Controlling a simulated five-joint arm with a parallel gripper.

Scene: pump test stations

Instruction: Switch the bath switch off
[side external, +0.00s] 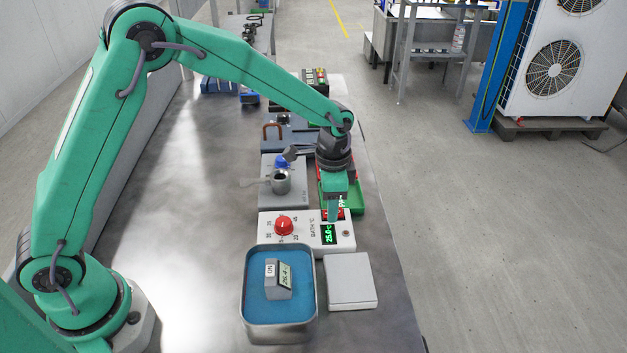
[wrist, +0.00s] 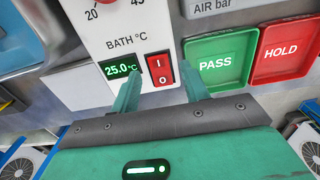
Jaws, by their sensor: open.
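The bath switch (wrist: 159,69) is a red rocker marked I and O on the white bath panel (wrist: 111,25), right of the green 25.0 °C display (wrist: 121,67). In the wrist view my gripper (wrist: 162,88) is open, with one finger to the left of the switch and one to the right. I cannot tell whether the fingers touch the panel or which side of the rocker is pressed. In the side view my gripper (side external: 333,215) points down over the panel's far right part and partly hides the switch. The panel also shows there with its red knob (side external: 284,225).
The green PASS tray (wrist: 220,60) and red HOLD tray (wrist: 284,50) are close to the right.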

